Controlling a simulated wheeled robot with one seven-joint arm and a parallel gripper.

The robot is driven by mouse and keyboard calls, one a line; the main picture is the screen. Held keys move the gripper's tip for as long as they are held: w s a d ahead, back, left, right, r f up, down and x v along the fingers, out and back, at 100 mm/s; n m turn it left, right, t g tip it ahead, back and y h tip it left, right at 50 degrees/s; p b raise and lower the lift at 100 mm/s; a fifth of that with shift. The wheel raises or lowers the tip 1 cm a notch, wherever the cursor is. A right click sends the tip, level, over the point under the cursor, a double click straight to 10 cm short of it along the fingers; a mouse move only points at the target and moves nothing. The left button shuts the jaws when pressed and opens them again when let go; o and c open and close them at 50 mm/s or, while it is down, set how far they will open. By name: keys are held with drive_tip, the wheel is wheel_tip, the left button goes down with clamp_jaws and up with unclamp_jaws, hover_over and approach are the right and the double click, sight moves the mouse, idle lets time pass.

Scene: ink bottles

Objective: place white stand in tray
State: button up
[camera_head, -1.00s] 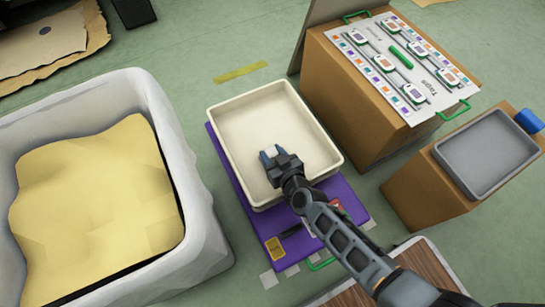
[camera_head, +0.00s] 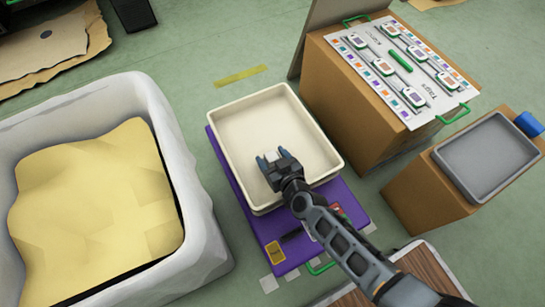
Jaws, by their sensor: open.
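The cream tray (camera_head: 230,120) rests on a purple case at the middle of the head view. My gripper (camera_head: 273,156) is over the front part of this tray, with its fingers apart and pointing away from me. A small pale patch shows between the fingers. I cannot tell whether it is the white stand or the tray floor behind. No white stand stands out clearly elsewhere in view. The gripper and wrist hide part of the tray's floor and near rim.
A large grey bin (camera_head: 208,235) with yellow contents stands at the left. A cardboard box (camera_head: 345,105) with a white labelled panel (camera_head: 372,72) is at upper right. A grey tray (camera_head: 490,155) sits on another box at right. The purple case (camera_head: 262,232) extends below the cream tray.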

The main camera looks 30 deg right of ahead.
drive_tip(key=p+v, duration=0.4)
drive_tip(key=v, duration=0.8)
drive_tip(key=shift+r, duration=0.1)
drive_tip(key=shift+s, duration=0.15)
drive_tip(key=s+d+r+t, duration=0.1)
drive_tip(key=s+d+r, duration=0.2)
drive_tip(key=s+r, duration=2.05)
drive_tip(key=r, duration=0.9)
drive_tip(key=shift+s+r, duration=0.25)
drive_tip(key=shift+r, duration=0.05)
drive_tip(key=shift+s, duration=0.1)
